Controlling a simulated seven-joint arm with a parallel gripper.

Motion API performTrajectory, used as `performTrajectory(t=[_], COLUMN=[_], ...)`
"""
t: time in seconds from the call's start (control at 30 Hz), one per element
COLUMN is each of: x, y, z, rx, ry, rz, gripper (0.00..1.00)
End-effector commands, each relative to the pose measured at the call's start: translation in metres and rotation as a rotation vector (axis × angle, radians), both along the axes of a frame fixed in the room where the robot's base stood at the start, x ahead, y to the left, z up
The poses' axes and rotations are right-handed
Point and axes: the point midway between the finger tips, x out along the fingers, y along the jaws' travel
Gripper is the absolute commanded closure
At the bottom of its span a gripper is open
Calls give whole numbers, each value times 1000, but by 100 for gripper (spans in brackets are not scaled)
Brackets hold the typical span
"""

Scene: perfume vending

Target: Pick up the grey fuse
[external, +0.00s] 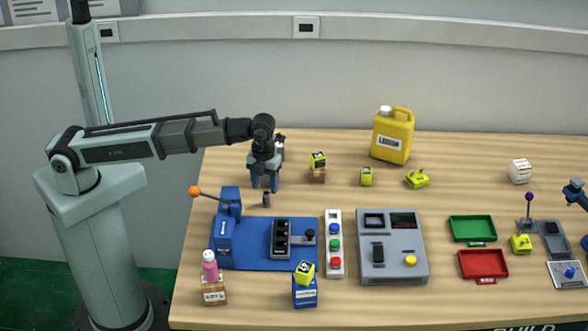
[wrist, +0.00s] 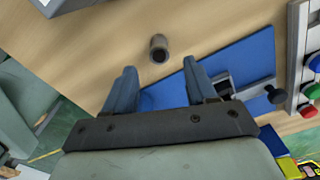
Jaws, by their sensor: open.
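The grey fuse (external: 267,199) is a small dark grey cylinder standing upright on the wooden table, just behind the blue base plate. It also shows in the wrist view (wrist: 159,48), seen from above, with its round top visible. My gripper (external: 265,182) is above the table close to the fuse, pointing down. In the wrist view my gripper's blue fingers (wrist: 158,78) are apart with nothing between them. The fuse lies beyond the fingertips there, roughly in line with the gap and not touched by either finger.
The blue base plate (external: 265,262) carries an orange-knobbed lever device (external: 228,228) and a dark slotted block (external: 282,240). A button strip (external: 335,243) and a grey panel (external: 378,273) stand to the right. A yellow-green cube on a brown block (external: 317,176) is right of the gripper.

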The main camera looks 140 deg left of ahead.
Motion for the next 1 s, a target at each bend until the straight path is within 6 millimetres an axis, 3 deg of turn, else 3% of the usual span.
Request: performTrajectory(t=[0.27,0.7,0.93,1.0], x=[-1,-2,-2,-2], y=[1,6,6,6], z=[-9,-53,-55,-55], rx=[0,0,0,0], ry=[1,1,-1,-1], rz=[0,0,0,0], gripper=[43,43,43,48])
